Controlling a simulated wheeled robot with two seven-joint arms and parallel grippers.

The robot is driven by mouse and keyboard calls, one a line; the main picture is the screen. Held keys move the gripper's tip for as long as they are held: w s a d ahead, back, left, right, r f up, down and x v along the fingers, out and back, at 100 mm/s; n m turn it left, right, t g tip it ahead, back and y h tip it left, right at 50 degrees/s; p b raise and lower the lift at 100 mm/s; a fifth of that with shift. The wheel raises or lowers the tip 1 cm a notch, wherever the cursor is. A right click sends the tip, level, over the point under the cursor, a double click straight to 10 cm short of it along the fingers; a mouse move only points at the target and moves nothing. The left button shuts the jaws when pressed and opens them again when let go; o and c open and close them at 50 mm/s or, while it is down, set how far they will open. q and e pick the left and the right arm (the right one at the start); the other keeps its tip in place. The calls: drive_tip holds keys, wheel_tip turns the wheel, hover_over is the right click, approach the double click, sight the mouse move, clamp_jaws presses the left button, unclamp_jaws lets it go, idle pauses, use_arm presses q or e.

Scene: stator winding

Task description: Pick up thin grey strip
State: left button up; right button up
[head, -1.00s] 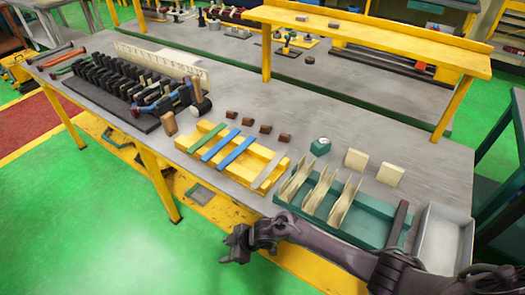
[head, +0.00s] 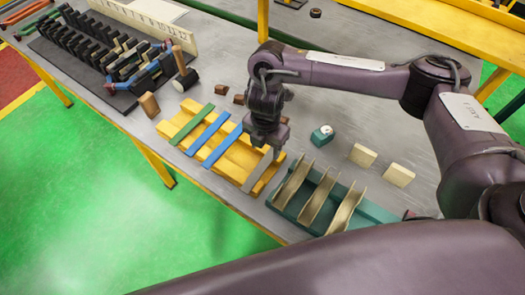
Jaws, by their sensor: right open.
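The thin grey strip (head: 260,175) lies across the right end of the yellow rack (head: 233,176), beside a blue strip (head: 223,145), a second blue strip (head: 207,134) and a green strip (head: 192,125). My right gripper (head: 265,148) is open and points down just above the far end of the grey strip. Its jaws partly hide that end, and I cannot tell whether they touch it. My left gripper is not in view.
A green tray (head: 281,213) with several curved beige pieces stands right of the rack. A teal gauge block (head: 322,135) and two beige blocks (head: 362,155) lie behind it. A wooden block (head: 149,105) and black tool rack (head: 100,62) are at left.

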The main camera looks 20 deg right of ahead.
sight(263, 166)
drive_tip(key=shift+s+a+f, duration=0.2)
drive_tip(key=shift+s+f, duration=0.15)
drive_tip(key=shift+f, duration=0.3)
drive_tip(key=shift+s+a+f, duration=0.15)
drive_tip(key=shift+s+f, duration=0.15)
drive_tip(key=shift+f, duration=0.3)
drive_tip(key=shift+w+f, duration=0.15)
drive_tip(key=shift+f, duration=0.5)
drive_tip(key=shift+w+f, duration=0.15)
drive_tip(key=shift+f, duration=0.45)
drive_tip(key=shift+w+f+p, duration=0.15)
drive_tip(key=shift+f+p, duration=0.15)
drive_tip(key=shift+f, duration=0.55)
drive_tip(key=shift+a, duration=0.1)
drive_tip(key=shift+c, duration=0.2)
drive_tip(key=c, duration=0.9)
clamp_jaws()
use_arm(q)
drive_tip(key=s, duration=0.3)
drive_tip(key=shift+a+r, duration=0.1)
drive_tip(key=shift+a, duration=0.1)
